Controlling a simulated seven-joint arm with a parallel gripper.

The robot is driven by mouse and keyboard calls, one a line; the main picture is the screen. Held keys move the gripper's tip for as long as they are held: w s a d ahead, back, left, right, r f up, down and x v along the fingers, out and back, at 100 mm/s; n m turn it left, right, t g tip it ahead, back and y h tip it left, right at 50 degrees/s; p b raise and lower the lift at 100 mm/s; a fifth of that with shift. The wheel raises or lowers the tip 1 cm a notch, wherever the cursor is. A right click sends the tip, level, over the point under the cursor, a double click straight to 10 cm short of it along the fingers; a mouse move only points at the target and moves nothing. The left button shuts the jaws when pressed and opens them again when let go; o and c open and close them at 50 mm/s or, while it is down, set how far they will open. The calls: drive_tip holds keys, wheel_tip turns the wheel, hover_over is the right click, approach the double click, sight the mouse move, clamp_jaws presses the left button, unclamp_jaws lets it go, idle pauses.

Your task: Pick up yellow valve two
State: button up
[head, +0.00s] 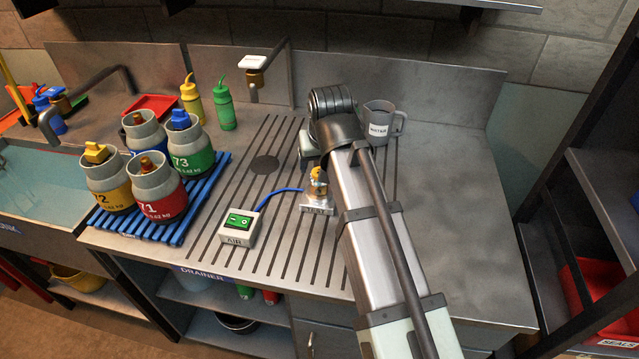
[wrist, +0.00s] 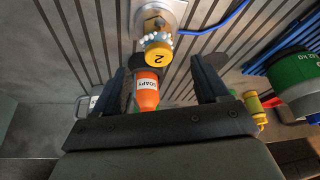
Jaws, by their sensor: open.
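The yellow valve marked 2 (wrist: 158,57) sits on a silver stand (wrist: 160,14), with white foam-like beads around its neck. In the head view the yellow valve (head: 318,178) stands upright on its labelled base (head: 318,208) on the ribbed drainer. My gripper (wrist: 163,70) is open and empty, with its fingers apart. In the wrist view the valve appears beyond and between the fingertips, not touching them. In the head view my arm hides the fingers. Another yellow valve (head: 97,153) is on top of the yellow cylinder 72 (head: 112,190).
An orange bottle labelled SOAPY (wrist: 147,90) shows between my fingers; whether it is near them is unclear. A WATER jug (head: 381,122) stands behind my arm. A green-switch box (head: 240,225) joins the stand by a blue hose. Cylinders stand on a blue rack (head: 190,222).

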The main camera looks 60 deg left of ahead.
sight(320, 184)
drive_tip(key=shift+x, duration=4.15)
drive_tip(key=shift+w, duration=0.15)
drive_tip(key=shift+c, duration=0.4)
drive_tip(key=c, duration=1.2)
drive_tip(key=shift+c, duration=0.3)
drive_tip(key=shift+r, duration=0.2)
